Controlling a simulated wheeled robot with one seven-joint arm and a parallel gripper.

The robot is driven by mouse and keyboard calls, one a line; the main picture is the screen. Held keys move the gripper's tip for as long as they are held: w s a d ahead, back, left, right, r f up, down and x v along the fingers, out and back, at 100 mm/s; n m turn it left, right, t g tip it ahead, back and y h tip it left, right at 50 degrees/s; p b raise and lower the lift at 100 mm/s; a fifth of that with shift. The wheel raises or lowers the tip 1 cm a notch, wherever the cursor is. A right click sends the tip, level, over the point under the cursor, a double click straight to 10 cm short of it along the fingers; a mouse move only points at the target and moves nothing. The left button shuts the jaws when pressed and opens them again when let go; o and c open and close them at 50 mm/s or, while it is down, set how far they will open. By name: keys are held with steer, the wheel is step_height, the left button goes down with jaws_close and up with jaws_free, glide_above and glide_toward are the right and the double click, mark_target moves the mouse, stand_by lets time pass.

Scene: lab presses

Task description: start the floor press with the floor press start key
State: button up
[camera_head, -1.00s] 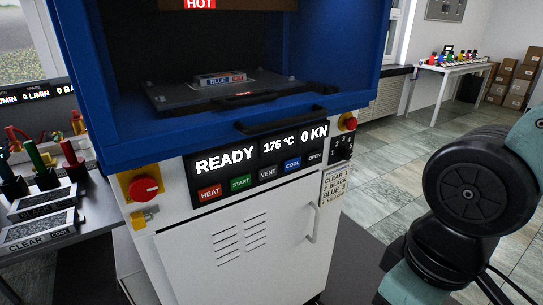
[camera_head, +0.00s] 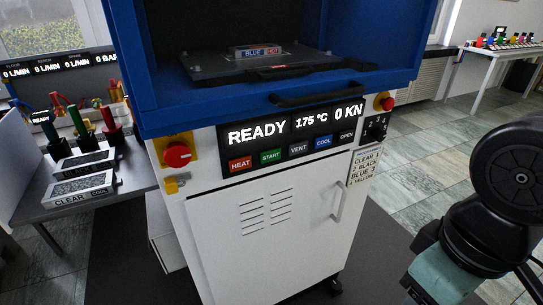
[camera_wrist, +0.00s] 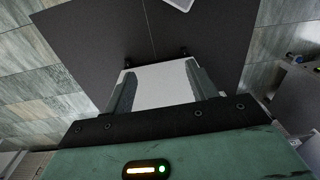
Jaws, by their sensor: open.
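The floor press (camera_head: 265,240) is a white cabinet with a blue frame on top, in the middle of the head view. Its panel display (camera_head: 290,125) reads READY, 175 °C and 0 KN. The green START key (camera_head: 271,157) sits in the row below, between the red HEAT key (camera_head: 240,164) and the VENT key (camera_head: 298,149). My gripper (camera_wrist: 157,82) shows only in the wrist view, with its two fingers apart and nothing seen between them. A white surface lies beyond the fingers, above a dark mat. My arm is at the right of the head view, apart from the panel.
A red emergency knob (camera_head: 177,154) on yellow sticks out left of the panel, another (camera_head: 386,103) at the right. A handle bar (camera_head: 318,93) juts out above the display. A side table (camera_head: 130,165) with plates stands at left. Tiled floor at right is clear.

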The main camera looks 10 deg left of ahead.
jaws_close()
stand_by(1.8)
